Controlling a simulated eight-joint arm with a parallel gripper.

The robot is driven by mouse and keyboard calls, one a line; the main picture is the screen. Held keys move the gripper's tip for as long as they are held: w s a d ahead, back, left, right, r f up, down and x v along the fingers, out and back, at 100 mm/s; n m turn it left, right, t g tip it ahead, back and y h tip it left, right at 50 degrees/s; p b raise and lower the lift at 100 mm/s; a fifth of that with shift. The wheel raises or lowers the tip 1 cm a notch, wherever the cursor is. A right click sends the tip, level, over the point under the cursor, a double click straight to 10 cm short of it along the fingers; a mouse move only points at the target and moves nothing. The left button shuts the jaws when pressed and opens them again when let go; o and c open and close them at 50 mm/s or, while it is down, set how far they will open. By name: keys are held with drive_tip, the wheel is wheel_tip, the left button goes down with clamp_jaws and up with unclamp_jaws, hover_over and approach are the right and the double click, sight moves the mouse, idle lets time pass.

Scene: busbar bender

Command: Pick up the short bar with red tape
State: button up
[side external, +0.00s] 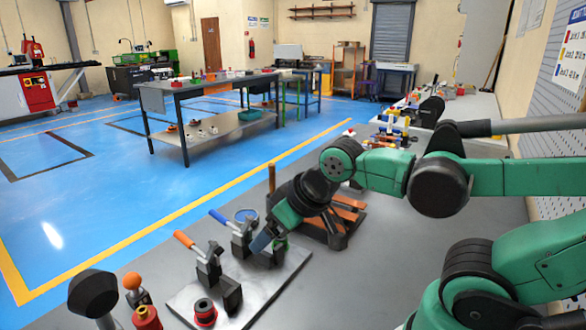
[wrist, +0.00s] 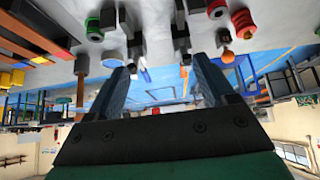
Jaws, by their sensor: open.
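My gripper (wrist: 160,66) is open and empty in the wrist view, its two blue-grey fingers spread wide. In the side external view it points down and left above the bench, and the wrist hides its far side. Several orange-brown bars lie on a dark rack, close behind and right of my gripper; these bars (side external: 347,207) also show at the upper left of the wrist view (wrist: 30,38).
A grey plate (side external: 183,301) carries an orange-handled clamp (side external: 207,262), a blue-handled clamp (side external: 240,238) and a red-ringed dark cylinder (side external: 204,312). A black knob (side external: 92,293) and an orange ball knob (side external: 132,281) stand at the front left. The bench (side external: 350,280) is clear at the front middle.

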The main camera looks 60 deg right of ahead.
drive_tip(key=g, duration=0.7)
hover_over(315, 220)
drive_tip(key=w, duration=0.3)
wheel_tip(315, 220, down, 4)
drive_tip(key=shift+a+f, duration=0.15)
drive_tip(key=shift+f, duration=0.05)
drive_tip(key=shift+d+f, duration=0.25)
drive_tip(key=shift+f, duration=2.75)
clamp_jaws()
